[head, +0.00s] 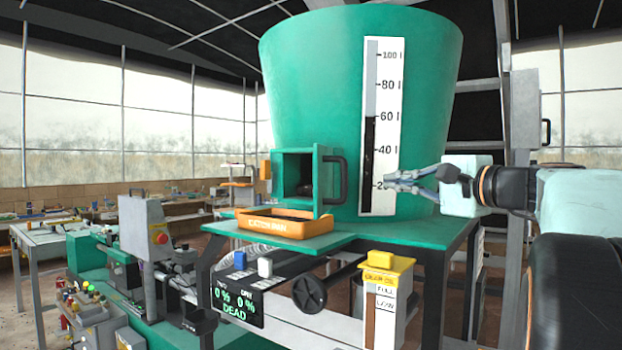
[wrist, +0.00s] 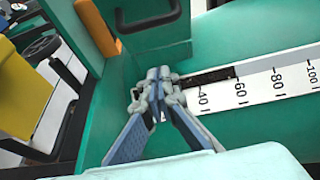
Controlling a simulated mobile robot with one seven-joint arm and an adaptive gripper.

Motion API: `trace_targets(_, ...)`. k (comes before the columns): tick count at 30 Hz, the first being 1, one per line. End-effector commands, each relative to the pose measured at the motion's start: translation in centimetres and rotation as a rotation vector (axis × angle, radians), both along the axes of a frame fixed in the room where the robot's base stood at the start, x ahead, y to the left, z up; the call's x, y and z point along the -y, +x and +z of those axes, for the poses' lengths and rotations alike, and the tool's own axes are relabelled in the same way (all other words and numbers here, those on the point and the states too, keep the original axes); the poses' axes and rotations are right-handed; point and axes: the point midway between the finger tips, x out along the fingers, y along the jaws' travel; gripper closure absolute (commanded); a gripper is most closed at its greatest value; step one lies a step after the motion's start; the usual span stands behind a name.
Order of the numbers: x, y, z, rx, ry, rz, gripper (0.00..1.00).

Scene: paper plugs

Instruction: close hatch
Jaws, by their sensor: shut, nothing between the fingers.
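The green hatch door (head: 325,195) stands open on the front of the big green tank (head: 300,60). It sticks out from the right side of the square hatch opening (head: 293,172), and the dark inside shows. A black handle (head: 341,180) is on the door's right side. The handle also shows at the top of the wrist view (wrist: 150,28). My gripper (head: 388,181) is shut and empty, to the right of the handle and apart from it, in front of the tank's level scale. Its closed fingertips (wrist: 159,73) show below the handle in the wrist view.
An orange tray (head: 270,226) sits on the green ledge just below the hatch. A white level scale (head: 393,125) runs up the tank beside my fingers. A yellow-topped box (head: 388,262) and a black handwheel (head: 309,294) are below the ledge.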

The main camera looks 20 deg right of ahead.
Motion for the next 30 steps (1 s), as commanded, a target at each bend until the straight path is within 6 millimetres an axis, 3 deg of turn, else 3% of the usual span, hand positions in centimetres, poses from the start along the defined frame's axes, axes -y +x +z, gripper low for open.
trace_targets(7, -1.6, 5.1, 0.2, -0.002, 0.002, 0.002, 1.00)
trace_targets(15, -5.0, 4.5, 0.0, 0.000, -0.001, 0.000, 1.00)
trace_targets(30, -5.5, 4.5, -0.1, 0.000, -0.001, 0.000, 1.00)
